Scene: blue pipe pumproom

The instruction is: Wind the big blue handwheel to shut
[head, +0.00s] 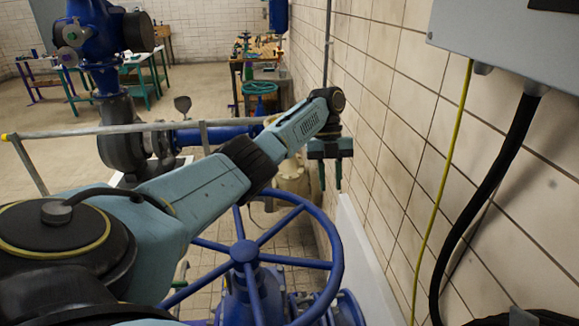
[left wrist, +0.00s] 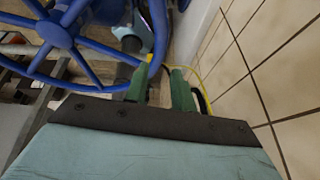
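The big blue handwheel (head: 244,251) lies roughly level in the lower middle of the head view, with several spokes and a central hub. My left arm crosses in front of its left side and hides part of the rim. My left gripper (head: 330,188) hangs beyond the far right part of the rim, fingers down, close to the tiled wall. Its two fingers are apart with nothing between them. In the left wrist view the wheel (left wrist: 58,36) fills the upper left, and the green fingers (left wrist: 160,88) are spread near its rim. My right gripper is not seen.
The tiled wall (head: 400,130) runs close along the right, with a grey box (head: 500,50), a black cable (head: 490,190) and a yellow cable (head: 440,180). A metal railing (head: 140,127) and blue pipework (head: 95,45) stand left. Workbenches are at the back.

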